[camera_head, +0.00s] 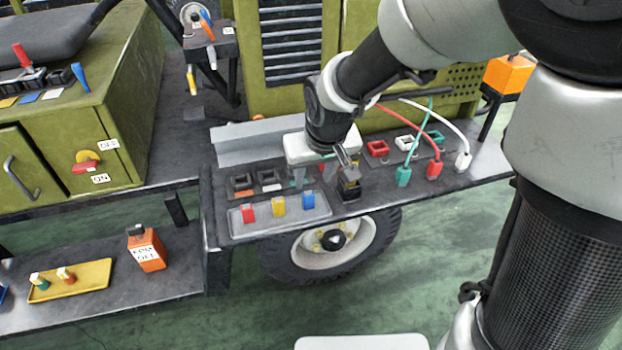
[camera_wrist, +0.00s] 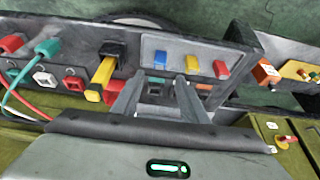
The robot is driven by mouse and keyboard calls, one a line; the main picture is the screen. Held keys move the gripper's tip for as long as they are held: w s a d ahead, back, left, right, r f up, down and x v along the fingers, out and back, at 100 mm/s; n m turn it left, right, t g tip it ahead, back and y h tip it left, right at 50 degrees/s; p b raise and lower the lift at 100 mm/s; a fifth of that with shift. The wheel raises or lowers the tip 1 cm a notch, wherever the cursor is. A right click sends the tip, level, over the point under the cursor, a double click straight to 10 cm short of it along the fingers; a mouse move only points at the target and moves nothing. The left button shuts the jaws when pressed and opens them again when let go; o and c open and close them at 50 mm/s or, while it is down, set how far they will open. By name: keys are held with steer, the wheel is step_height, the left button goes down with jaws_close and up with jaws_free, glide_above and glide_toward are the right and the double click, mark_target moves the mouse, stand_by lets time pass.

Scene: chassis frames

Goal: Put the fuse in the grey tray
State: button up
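The grey tray (camera_head: 264,223) lies on the dark shelf. It holds a red fuse-like block (camera_head: 248,213), a yellow one (camera_head: 278,206) and a blue one (camera_head: 308,200). The tray also shows in the wrist view (camera_wrist: 207,62), above and between my fingertips.
Dark sockets (camera_head: 242,182) line the shelf behind the tray. A yellow tray (camera_head: 85,285) and an orange box (camera_head: 146,250) are on the lower left shelf.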

steer(key=s+d+r+m, duration=0.1)
steer(key=s+d+r, duration=0.5)
steer(key=s, duration=0.3)
steer(key=s+d+r+m+t+h, duration=0.1)
steer(key=s+d+r+m, duration=0.1)
steer(key=s+d+r, duration=0.4)
steer(key=s+r, duration=0.1)
steer(key=s, duration=0.3)
steer(key=shift+d+r, duration=0.3)
steer(key=shift+r, duration=0.05)
steer(key=shift+c, duration=0.2)
